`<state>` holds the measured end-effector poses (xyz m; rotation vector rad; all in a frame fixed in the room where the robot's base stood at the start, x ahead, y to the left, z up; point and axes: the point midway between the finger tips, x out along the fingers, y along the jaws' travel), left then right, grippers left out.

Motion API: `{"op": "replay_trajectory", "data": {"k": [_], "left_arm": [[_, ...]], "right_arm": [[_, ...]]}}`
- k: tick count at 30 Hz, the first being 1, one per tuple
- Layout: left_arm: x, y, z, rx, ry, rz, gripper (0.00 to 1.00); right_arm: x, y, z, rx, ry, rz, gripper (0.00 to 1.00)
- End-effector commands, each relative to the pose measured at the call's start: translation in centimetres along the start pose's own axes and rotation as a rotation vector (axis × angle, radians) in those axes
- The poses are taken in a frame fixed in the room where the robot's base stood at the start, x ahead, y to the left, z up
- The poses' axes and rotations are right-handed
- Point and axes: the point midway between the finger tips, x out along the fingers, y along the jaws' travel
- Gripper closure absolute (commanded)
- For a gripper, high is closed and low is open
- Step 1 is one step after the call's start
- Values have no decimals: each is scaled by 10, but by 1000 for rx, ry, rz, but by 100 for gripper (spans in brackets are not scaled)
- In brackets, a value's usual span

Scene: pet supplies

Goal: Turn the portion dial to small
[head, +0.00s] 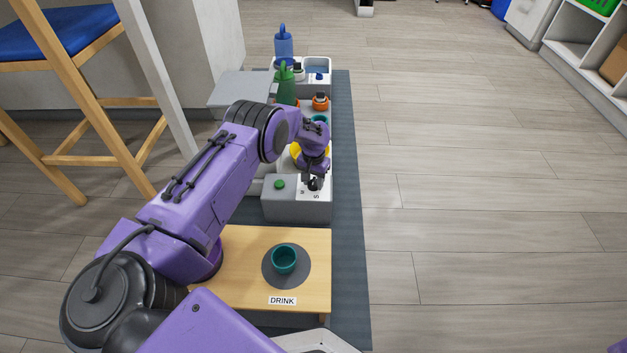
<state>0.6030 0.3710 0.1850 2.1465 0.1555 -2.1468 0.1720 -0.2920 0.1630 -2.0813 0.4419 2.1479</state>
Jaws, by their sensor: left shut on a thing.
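The grey feeder box (290,207) stands on the dark mat, with a green button (280,184) on its top. A white label plate (316,194) on the box carries letters; an S reads at its near side. The black portion dial (314,185) sits on this plate, mostly hidden by my gripper. My left gripper (313,178) points down over the plate and is shut on the dial. The dial's pointer direction is too small and covered to tell. My right gripper is not in view.
A wooden stand (242,285) labelled DRINK holds a teal cup (284,260) on a grey disc. Behind the feeder are a green bottle (286,88), a blue bottle (284,45) and an orange-and-black item (320,101). A wooden stool (95,160) stands left. The floor at right is clear.

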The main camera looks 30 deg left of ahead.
Motion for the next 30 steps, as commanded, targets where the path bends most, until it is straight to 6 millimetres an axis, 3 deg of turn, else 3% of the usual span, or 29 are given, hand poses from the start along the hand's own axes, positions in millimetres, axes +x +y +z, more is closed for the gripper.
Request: {"op": "replay_trajectory", "data": {"k": [15,30], "left_arm": [[0,0,-1,-349,2,0,88],[0,0,-1,-423,2,1,88]], "right_arm": [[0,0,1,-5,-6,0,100],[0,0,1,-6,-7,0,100]]}}
